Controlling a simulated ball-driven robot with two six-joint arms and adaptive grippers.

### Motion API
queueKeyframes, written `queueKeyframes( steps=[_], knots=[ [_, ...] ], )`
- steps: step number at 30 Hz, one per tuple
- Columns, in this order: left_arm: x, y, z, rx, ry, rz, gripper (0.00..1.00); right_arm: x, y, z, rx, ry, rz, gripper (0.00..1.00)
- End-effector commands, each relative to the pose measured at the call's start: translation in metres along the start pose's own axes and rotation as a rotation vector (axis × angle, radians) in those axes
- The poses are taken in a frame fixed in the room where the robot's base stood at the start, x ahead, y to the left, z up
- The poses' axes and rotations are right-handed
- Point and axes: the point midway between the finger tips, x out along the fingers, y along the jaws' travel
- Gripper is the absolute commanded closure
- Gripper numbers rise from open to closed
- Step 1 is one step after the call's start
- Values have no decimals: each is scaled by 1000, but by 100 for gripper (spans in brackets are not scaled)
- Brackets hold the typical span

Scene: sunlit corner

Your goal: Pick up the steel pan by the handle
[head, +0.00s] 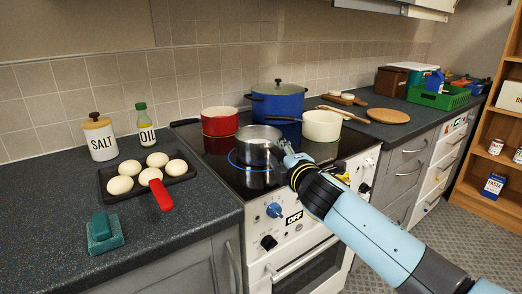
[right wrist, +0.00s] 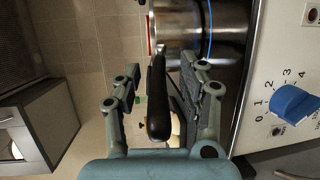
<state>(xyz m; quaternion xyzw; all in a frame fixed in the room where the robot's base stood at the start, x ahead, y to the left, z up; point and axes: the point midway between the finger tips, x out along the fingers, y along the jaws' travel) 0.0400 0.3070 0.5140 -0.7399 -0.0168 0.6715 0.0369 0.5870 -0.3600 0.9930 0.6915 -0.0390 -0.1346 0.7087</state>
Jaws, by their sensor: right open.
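The steel pan (head: 259,145) sits on the front of the black glass cooktop, inside a lit blue ring. In the right wrist view the pan's shiny side (right wrist: 188,22) is at the top, and its black handle (right wrist: 158,100) points down the picture toward me. My right gripper (head: 287,152) is at the pan's right side in the head view and hides most of the handle there. In the wrist view the right gripper (right wrist: 160,75) is open, with the handle showing between its two fingers, nearer neither clearly. My left gripper is not in view.
A red pot (head: 220,122), a blue pot (head: 276,103) and a cream pot (head: 322,125) stand close behind the pan. The stove's front panel with a blue knob (head: 275,210) lies below. A black tray (head: 112,186) of buns with a red handle is at the left.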

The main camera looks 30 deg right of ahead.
Motion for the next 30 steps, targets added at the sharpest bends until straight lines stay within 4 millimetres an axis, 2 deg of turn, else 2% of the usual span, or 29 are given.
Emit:
queueKeyframes(
  steps=[8, 18, 30],
  knots=[
    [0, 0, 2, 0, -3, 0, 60, 6, 0, 0, 0, 1, 0, 58],
    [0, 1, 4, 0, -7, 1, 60, 5, 0, 0, 0, 0, -1, 100],
    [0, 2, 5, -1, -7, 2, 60, 6, 2, 0, 0, 2, 5, 100]
  ],
)
